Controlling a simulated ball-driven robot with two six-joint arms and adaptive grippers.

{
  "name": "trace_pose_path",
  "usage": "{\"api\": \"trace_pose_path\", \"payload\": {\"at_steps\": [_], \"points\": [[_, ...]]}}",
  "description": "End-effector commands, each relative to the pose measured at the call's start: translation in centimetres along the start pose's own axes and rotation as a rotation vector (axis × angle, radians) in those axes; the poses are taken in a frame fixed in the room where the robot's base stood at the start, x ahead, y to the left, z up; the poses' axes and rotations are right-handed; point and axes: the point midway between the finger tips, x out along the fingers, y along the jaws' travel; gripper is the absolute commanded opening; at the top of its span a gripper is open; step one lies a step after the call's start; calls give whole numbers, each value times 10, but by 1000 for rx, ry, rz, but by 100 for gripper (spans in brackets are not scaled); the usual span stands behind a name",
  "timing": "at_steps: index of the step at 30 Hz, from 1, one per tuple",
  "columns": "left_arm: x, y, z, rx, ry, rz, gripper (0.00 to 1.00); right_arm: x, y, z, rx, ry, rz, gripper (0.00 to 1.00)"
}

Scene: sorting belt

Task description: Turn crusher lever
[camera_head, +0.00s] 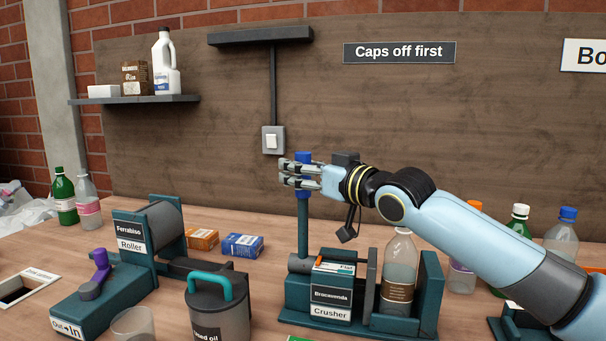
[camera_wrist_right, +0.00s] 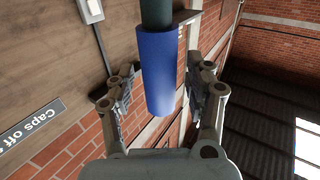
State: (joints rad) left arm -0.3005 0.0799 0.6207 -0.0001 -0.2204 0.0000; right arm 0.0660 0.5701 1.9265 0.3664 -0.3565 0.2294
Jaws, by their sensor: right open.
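The crusher (camera_head: 340,300) is a dark teal machine on the bench with a "Crusher" label. Its lever (camera_head: 303,225) stands upright at its left side, a teal rod with a blue grip on top. A clear bottle with a brown label (camera_head: 398,275) stands in the crusher. My right gripper (camera_head: 284,172) is at the blue grip, with its fingers pointing left in the head view. In the right wrist view the blue grip (camera_wrist_right: 158,75) lies between the two open fingers, with gaps on both sides. My left gripper is in neither view.
The roller (camera_head: 132,245) with a purple handle stands at the left. A lidded container with a teal handle (camera_head: 218,310) stands in front. Two small boxes, orange (camera_head: 202,239) and blue (camera_head: 243,245), lie behind. Several bottles stand at the right, behind my right arm.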

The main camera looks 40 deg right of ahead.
Motion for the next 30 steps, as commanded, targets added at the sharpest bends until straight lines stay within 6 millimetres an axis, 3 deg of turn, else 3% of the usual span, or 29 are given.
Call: {"api": "trace_pose_path", "payload": {"at_steps": [2, 14, 30], "points": [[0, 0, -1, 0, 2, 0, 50, 0, 0, 0, 0, 0, 0, 53], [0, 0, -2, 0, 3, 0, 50, 0, 0, 0, 0, 0, 0, 1], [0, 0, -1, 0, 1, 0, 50, -1, 0, 2, -1, -2, 1, 0]]}}
